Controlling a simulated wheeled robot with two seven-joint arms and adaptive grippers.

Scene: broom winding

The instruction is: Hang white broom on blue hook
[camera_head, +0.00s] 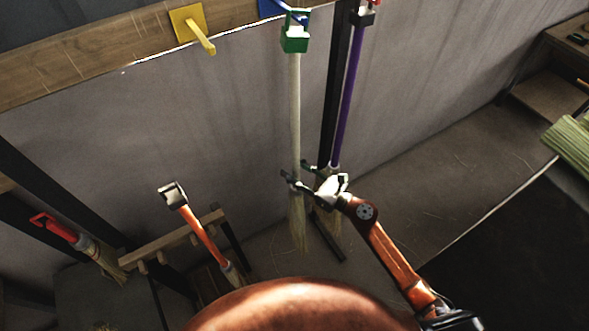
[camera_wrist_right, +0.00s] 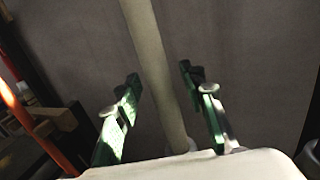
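The white broom (camera_head: 295,110) hangs nearly upright in front of the wall, bristles down. Its green hanging end (camera_head: 295,40) is up at the blue hook (camera_head: 270,8) and overlaps it in the head view; the exact contact is too small to tell. My right gripper (camera_head: 297,180) is low on the broom, just above the bristles. In the right wrist view the fingers (camera_wrist_right: 168,95) stand apart on both sides of the pale handle (camera_wrist_right: 155,70), with gaps between. My left gripper is not in view.
A yellow hook (camera_head: 193,30) is on the wooden rail (camera_head: 75,60) to the left. A purple-handled broom (camera_head: 349,90) hangs close on the right, beside a dark post. An orange-handled broom (camera_head: 203,238) and a red-ended one (camera_head: 65,232) stand at lower left by a wooden rack (camera_head: 170,240).

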